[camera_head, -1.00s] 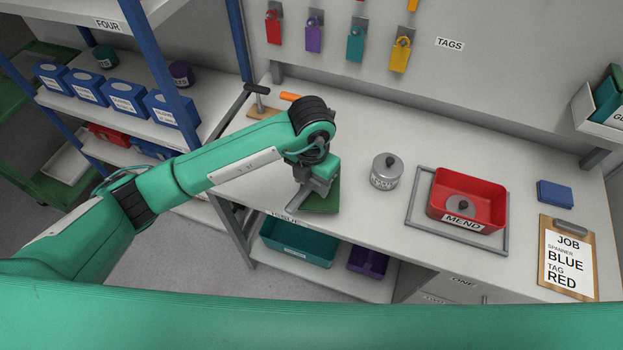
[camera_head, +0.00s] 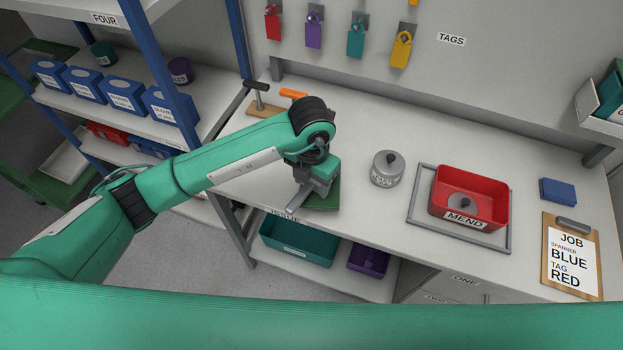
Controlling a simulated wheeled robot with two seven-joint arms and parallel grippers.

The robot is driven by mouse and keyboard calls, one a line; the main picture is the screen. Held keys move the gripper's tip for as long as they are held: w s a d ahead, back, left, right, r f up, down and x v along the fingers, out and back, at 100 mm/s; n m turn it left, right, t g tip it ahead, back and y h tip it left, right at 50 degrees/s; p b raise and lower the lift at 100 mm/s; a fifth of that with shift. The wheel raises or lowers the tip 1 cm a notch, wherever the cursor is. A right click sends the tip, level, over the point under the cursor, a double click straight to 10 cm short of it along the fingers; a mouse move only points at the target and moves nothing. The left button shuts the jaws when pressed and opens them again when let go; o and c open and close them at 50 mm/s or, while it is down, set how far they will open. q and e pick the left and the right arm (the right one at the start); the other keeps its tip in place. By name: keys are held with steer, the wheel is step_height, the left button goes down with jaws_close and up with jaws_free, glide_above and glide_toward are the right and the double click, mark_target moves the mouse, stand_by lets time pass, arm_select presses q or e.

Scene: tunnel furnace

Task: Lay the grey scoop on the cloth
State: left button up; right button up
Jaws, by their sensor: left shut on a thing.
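Only a slim grey part of the scoop shows, tilted down to the left at the cloth's left side. The gripper hides the rest, and I cannot tell whether the scoop touches the cloth. My right gripper is not in view.
A lidded grey tin (camera_head: 387,169) stands to the right of the cloth. Further right are a red MEND bin (camera_head: 486,183) in a grey frame, a blue block (camera_head: 557,190) and a job clipboard (camera_head: 571,257). A wooden stand (camera_head: 264,109) is behind my arm.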

arm_select(q)
steer(key=shift+f+b, duration=0.35)
steer(key=shift+f, duration=0.1)
steer(key=o, duration=1.5)
steer(key=shift+o, duration=0.2)
steer(key=shift+r, duration=0.1)
steer(key=shift+r, duration=0.4)
steer(key=shift+r+p, duration=1.3)
steer(key=shift+r, duration=1.25)
